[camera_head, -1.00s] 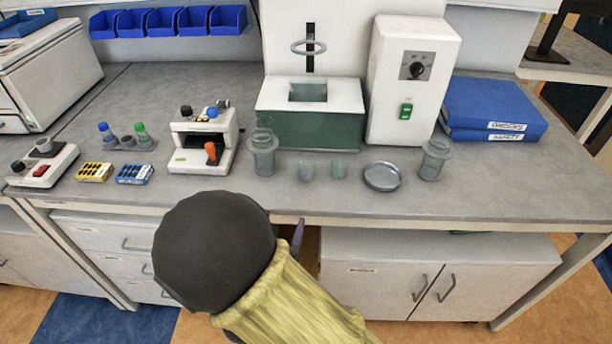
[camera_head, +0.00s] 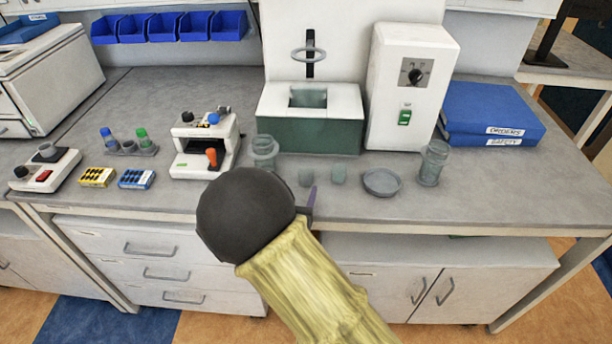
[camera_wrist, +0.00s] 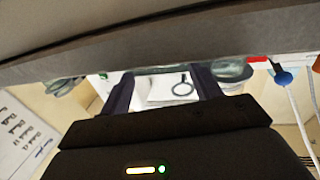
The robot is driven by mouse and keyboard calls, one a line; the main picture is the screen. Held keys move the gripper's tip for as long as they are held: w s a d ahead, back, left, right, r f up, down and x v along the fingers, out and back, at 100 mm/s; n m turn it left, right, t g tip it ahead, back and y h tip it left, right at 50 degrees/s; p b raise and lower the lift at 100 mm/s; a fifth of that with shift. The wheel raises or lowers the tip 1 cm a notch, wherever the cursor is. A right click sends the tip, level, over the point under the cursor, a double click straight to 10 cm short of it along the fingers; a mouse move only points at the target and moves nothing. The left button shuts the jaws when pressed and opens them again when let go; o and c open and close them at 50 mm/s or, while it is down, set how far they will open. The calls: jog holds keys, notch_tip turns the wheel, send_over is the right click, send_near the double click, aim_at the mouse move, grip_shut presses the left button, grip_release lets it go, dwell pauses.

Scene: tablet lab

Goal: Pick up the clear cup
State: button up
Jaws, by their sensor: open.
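Several clear glass vessels stand in a row near the bench's front edge. Two small clear cups, one (camera_head: 305,177) and another (camera_head: 339,174), stand side by side in the middle. A taller flanged clear jar (camera_head: 264,150) is to their left, and a similar jar (camera_head: 433,163) is at the right. I cannot tell which is the named cup. In the wrist view my gripper (camera_wrist: 162,84) is open, with nothing between its fingers. In the head view only a purple finger (camera_head: 311,198) shows, just in front of the left small cup; my arm hides the rest.
A shallow clear dish (camera_head: 381,183) lies right of the small cups. A green-and-white tester (camera_head: 310,135) with a ring above stands behind them, beside a white control box (camera_head: 410,85). A white device with an orange handle (camera_head: 203,146) is at left. Blue binders (camera_head: 495,108) lie at right.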

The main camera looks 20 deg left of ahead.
aim_at(304, 177)
jog(key=shift+w, duration=0.4)
jog(key=w+p, duration=0.1)
jog(key=w, duration=0.4)
jog(key=shift+w+d, duration=0.15)
jog(key=shift+c, duration=0.2)
jog(key=c, duration=0.8)
